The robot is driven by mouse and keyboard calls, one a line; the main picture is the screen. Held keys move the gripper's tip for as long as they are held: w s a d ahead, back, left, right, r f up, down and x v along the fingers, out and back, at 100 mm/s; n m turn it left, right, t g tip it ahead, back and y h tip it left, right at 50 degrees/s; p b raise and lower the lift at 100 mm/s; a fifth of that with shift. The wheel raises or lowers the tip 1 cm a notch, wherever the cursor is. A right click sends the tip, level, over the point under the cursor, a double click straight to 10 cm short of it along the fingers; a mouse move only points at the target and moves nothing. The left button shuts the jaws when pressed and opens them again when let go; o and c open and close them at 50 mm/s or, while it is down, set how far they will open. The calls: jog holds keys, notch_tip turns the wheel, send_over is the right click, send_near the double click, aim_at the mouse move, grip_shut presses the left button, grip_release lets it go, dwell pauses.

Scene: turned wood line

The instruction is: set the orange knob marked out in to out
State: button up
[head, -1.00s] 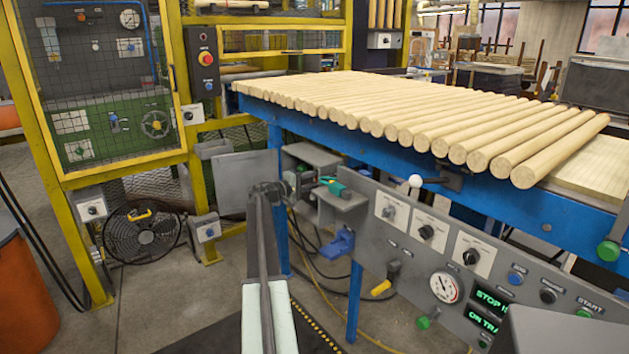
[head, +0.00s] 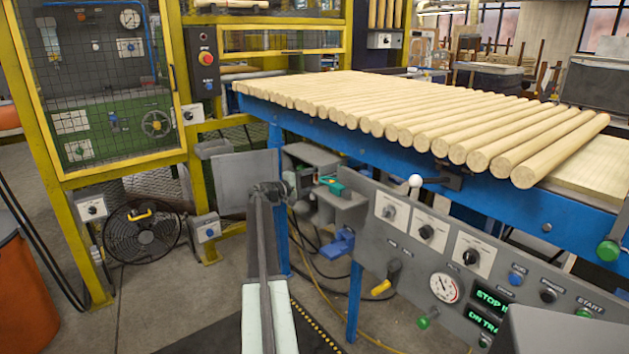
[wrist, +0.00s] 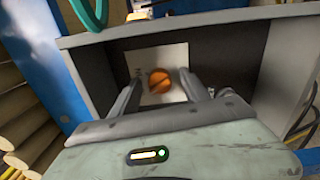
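The orange knob (wrist: 159,81) is in the wrist view, on a pale plate (wrist: 172,55) at the back of a grey open-fronted housing (wrist: 95,45). A dark line crosses its face; the marking on the plate is too small to read, so I cannot tell its setting. My gripper (wrist: 163,84) is open, with one finger to each side of the knob in this view. I cannot tell whether the fingers touch it. In the head view my gripper (head: 272,190) is at the grey housing beside the blue table, and the orange knob is hidden there.
A control panel (head: 405,240) with black knobs, a gauge and buttons stands to the right. Wooden rods (head: 400,105) cover the blue table. A guard panel (head: 245,180) is just left of the arm.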

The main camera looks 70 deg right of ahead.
jog(key=v, duration=0.7)
jog(key=shift+w+a, duration=0.2)
jog(key=shift+a, duration=0.1)
